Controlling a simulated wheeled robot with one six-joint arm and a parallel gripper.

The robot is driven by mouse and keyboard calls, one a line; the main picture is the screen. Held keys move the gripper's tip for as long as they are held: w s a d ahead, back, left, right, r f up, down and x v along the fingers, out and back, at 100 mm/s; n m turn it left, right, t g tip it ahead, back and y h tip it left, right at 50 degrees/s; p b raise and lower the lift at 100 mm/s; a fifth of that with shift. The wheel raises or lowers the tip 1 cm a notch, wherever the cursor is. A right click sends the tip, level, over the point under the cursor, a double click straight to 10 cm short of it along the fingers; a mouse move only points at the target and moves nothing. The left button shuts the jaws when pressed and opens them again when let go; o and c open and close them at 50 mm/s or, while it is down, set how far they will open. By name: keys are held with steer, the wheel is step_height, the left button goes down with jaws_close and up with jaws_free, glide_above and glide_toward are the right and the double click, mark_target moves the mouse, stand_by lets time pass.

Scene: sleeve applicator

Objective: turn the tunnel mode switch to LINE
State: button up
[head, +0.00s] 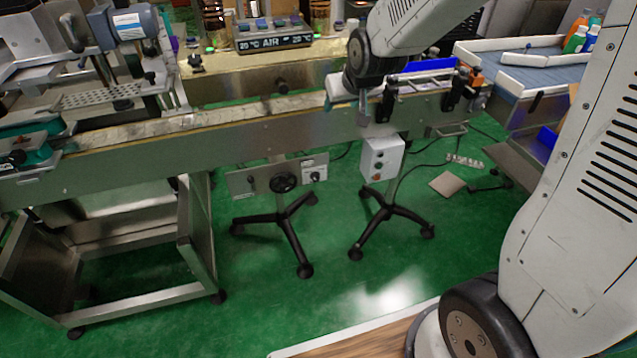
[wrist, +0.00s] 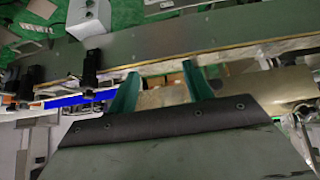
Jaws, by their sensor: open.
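No label reading tunnel or LINE is legible, so I cannot tell for sure which control is the mode switch. A white control box (head: 382,158) with several small round controls stands on a wheeled pedestal below the conveyor. In the head view my arm's end is at the conveyor, above and left of the white box. The box also shows in the wrist view (wrist: 90,18), upper left.
The long conveyor (head: 130,158) crosses the view behind the panel and box. A display (head: 275,42) reading AIR stands behind it. A blue-topped table (head: 540,80) with bottles is at right.

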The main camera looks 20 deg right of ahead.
steer(key=w+f+t, duration=0.3)
steer(key=w+f, duration=0.7)
steer(key=w+f+t, duration=0.1)
steer(key=f, duration=0.6)
steer(key=w+a+f+t, duration=0.1)
steer(key=w+f+t, duration=0.1)
steer(key=f, duration=0.4)
steer(key=w+f+t, duration=0.1)
steer(key=f, duration=0.6)
steer(key=shift+w+a+f+n+t, duration=0.2)
steer(key=shift+f+n+t, duration=0.1)
steer(key=t, duration=0.3)
glide_toward(316, 179)
steer(key=w, duration=0.8)
steer(key=shift+w+f, duration=0.15)
steer(key=shift+w, duration=0.1)
steer(key=c, duration=1)
